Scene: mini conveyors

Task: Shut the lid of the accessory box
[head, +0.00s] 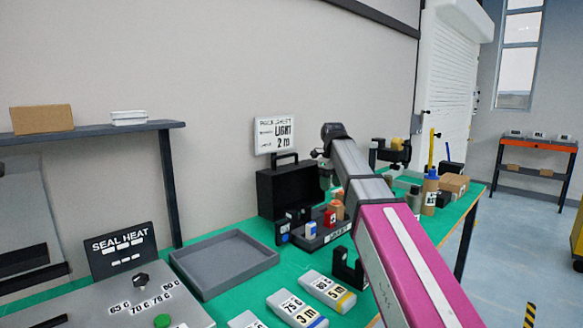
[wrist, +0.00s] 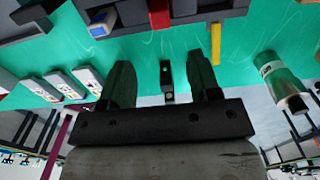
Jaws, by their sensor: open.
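A black box (head: 282,190) with a handle on top stands on the green bench against the wall. It looks like the accessory box, but I cannot make out its lid or hinge clearly. A grey labelled tray (head: 328,238) with small red, blue and tan items sits just in front of it and hides part of its lower side. My gripper (wrist: 162,72) is open, with no object held between its fingers in the wrist view. In the head view my arm reaches from the lower right to just right of the black box, and the fingers are hard to make out.
An empty grey tray (head: 222,279) lies left of the black box. Several labelled packs (head: 328,291) and a black holder (head: 346,268) are in front. Bottles and cartons (head: 453,185) stand on the right end.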

